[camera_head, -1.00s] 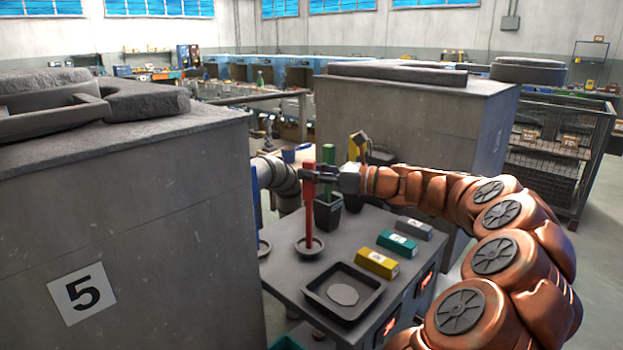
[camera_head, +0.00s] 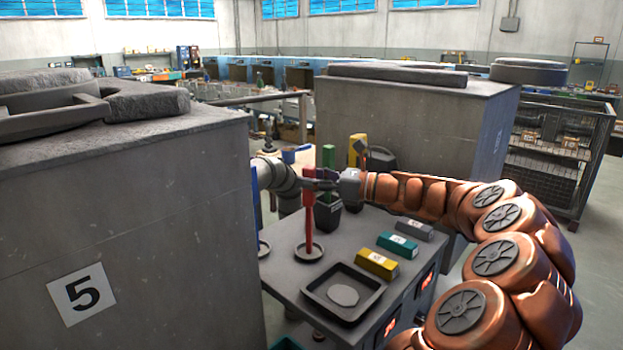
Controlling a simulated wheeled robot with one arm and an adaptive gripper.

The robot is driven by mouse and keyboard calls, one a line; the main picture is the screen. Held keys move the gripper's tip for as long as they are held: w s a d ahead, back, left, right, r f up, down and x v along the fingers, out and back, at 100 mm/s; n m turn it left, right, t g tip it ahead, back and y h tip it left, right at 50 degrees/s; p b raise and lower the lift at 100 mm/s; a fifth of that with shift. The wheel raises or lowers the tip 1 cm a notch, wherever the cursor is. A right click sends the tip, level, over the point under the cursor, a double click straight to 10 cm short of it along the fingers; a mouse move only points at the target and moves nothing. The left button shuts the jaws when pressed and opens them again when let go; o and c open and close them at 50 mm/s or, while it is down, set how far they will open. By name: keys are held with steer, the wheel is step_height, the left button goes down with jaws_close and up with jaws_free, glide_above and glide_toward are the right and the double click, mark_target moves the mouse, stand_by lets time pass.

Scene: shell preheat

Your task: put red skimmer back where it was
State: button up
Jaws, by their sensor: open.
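The red skimmer (camera_head: 309,220) stands upright, its lower end at a round dark dish (camera_head: 298,252) on the left part of the grey table. Whether its lower end rests in the dish is hard to tell. My gripper (camera_head: 314,184) reaches in from the right at the upper part of the red handle. Its jaws are open and level with the handle, very close to it; whether they touch it is too small to tell. A dark bin (camera_head: 328,214) stands just behind, with a green handle (camera_head: 329,156) rising from it.
A yellow block (camera_head: 376,264), a teal block (camera_head: 397,245) and a grey block (camera_head: 415,229) lie on the table's right side. A square black tray (camera_head: 318,293) sits at the front. A yellow-handled tool (camera_head: 357,147) stands behind my arm. A large grey furnace (camera_head: 150,220) borders the left.

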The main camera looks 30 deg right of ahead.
steer(key=shift+r, duration=0.1)
steer(key=shift+s+d, duration=0.15)
steer(key=shift+s, duration=0.05)
steer(key=v, duration=1.1)
steer(key=shift+s+p, duration=0.25)
steer(key=shift+p, duration=0.1)
steer(key=shift+d, duration=0.1)
